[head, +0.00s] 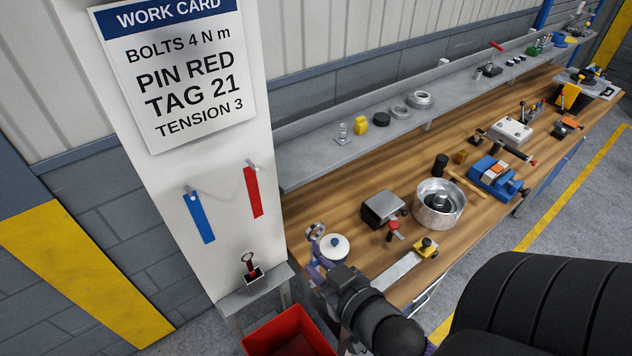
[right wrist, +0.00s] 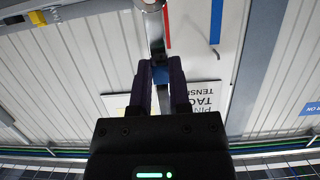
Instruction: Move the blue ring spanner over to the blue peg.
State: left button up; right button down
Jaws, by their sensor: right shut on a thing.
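My right gripper (head: 320,262) is in front of the bench's near left corner in the head view. It is shut on a metal ring spanner, the blue ring spanner (right wrist: 154,28), whose ring end points up and away from the fingers. A bit of blue shows between the fingers in the right wrist view. The blue peg (head: 191,195) sticks out of the white panel at the top of a blue strip (head: 201,219). The spanner is to the right of this peg and apart from it. My left gripper is not in view.
A red strip (head: 254,194) hangs under another peg, between the spanner and the blue strip. Below, a red-ringed tool (head: 248,262) stands in a dark block on a small shelf, above a red bin (head: 288,334). A white round lid (head: 335,247) is close beside my right gripper.

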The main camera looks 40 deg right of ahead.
jog(key=s+p, duration=0.1)
jog(key=s, duration=0.3)
jog(key=shift+s+a, duration=0.15)
jog(key=shift+s, duration=0.2)
dwell(1.1)
